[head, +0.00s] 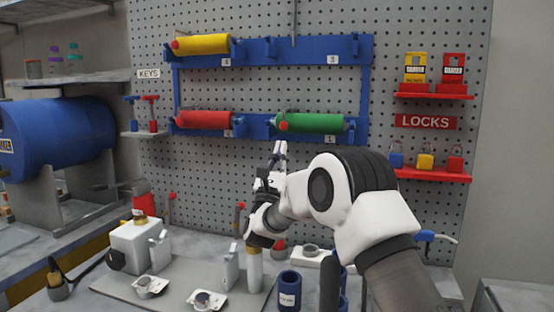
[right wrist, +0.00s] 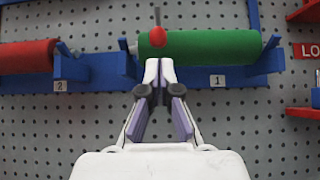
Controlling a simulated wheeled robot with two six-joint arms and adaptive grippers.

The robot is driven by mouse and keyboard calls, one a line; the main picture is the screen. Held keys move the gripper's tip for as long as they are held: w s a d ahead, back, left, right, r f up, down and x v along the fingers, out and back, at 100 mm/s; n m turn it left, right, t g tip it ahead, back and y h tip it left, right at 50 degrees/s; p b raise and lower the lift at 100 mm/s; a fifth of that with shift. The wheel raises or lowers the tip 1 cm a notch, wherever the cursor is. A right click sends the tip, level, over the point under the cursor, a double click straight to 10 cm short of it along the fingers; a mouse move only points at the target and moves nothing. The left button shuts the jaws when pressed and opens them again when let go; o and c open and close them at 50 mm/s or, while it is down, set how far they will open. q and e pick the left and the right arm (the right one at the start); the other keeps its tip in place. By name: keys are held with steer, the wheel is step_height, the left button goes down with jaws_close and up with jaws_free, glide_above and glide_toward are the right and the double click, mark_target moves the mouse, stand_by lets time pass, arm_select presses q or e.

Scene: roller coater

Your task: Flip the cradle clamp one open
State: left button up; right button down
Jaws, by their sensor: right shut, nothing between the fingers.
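The green roller (head: 318,123) lies in the blue cradle labelled 1 at the lower right of the blue rack. The cradle clamp one shows as a red knob (head: 283,126) at the roller's left end. In the right wrist view the red knob (right wrist: 158,37) stands in front of the green roller (right wrist: 205,45), with a dark thin piece above it. My right gripper (head: 279,147) is shut and empty. Its fingertips (right wrist: 159,66) are just below the knob in the picture; I cannot tell whether they touch it. My left gripper is not in view.
A red roller (head: 203,120) and a yellow roller (head: 202,44) sit in the other cradles of the blue rack (head: 368,75). Red lock shelves (head: 434,174) are to the right.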

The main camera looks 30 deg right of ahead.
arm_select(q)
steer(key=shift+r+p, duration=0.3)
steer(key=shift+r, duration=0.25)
arm_select(e)
steer(key=x, duration=0.2)
steer(key=shift+w+d+r, duration=0.2)
steer(key=shift+d+r, duration=0.05)
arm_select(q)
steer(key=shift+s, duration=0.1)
arm_select(e)
steer(key=shift+w, duration=0.1)
